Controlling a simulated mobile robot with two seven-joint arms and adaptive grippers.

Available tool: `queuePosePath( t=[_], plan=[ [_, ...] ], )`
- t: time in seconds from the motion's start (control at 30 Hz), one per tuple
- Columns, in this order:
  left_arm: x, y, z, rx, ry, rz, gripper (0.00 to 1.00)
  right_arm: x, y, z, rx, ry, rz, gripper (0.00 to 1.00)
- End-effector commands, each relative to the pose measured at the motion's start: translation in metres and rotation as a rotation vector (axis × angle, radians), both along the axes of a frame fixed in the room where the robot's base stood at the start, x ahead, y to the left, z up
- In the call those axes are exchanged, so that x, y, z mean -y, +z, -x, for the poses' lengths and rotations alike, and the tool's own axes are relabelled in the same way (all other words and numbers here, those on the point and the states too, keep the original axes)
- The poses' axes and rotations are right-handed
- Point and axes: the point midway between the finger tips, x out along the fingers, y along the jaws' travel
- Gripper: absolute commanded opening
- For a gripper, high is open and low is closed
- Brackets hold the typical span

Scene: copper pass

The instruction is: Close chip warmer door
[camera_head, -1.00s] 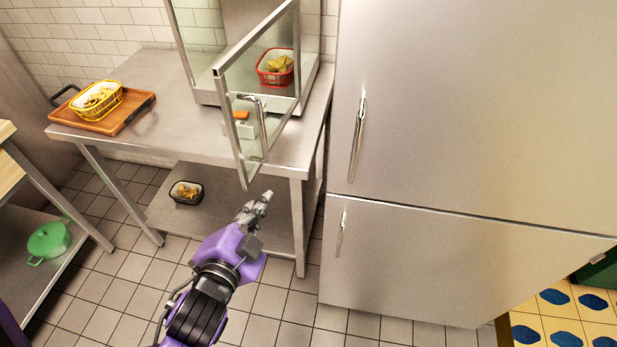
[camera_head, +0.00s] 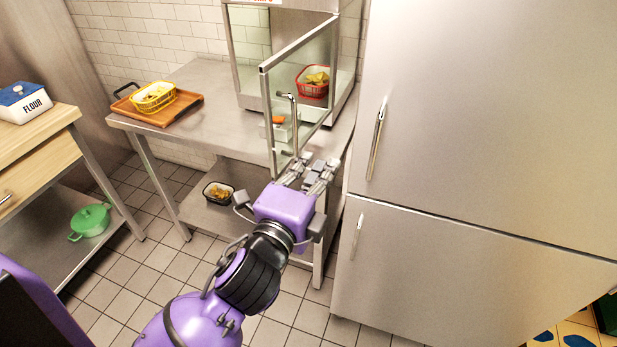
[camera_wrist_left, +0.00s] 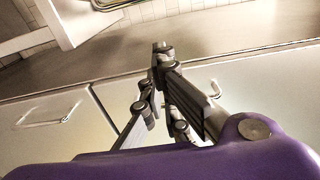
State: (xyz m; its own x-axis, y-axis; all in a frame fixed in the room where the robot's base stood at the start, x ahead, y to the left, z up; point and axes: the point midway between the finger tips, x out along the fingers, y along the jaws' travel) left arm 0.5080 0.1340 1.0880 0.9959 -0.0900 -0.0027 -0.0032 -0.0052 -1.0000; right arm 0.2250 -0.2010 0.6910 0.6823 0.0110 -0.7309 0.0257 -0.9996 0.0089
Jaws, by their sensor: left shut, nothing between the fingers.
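The chip warmer (camera_head: 240,90) stands on the steel table. Its glass door (camera_head: 303,75) has a metal frame and stands open, swung out toward me. Inside the warmer is a red basket of chips (camera_head: 313,82). My left gripper (camera_head: 318,170) is shut and empty, close to the door's lower edge, near the table's front edge. I cannot tell whether it touches the door. The left wrist view shows its fingers (camera_wrist_left: 165,90) with nothing held. My right gripper is not in view.
A large steel fridge (camera_head: 480,150) stands close on the right. On the table (camera_head: 215,85), a wooden tray (camera_head: 180,109) carries a yellow basket (camera_head: 153,97). A dark basket (camera_head: 218,192) sits on the lower shelf. A wooden counter (camera_head: 40,130) is at left.

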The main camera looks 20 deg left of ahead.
Motion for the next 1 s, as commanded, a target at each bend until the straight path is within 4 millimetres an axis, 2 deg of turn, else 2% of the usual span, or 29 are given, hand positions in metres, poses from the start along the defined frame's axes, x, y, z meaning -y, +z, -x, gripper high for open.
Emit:
queuePosePath(
  t=[0.03,0.2,0.3,0.5,1.0],
  plan=[
    [0.002,0.006,-0.012,0.009,-0.001,0.001,0.0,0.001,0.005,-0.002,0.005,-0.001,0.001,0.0],
    [0.004,0.006,-0.047,0.007,0.0,0.002,0.0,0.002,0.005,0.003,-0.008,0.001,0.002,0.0],
    [-0.014,0.004,-0.05,0.006,0.002,-0.002,0.0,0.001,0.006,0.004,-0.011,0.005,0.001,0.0],
    [-0.031,0.003,-0.056,0.005,0.001,0.002,0.0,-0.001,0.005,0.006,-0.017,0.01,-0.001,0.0],
    [-0.036,0.001,-0.056,0.003,-0.002,0.002,0.0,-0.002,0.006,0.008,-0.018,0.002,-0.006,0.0]
  ],
)
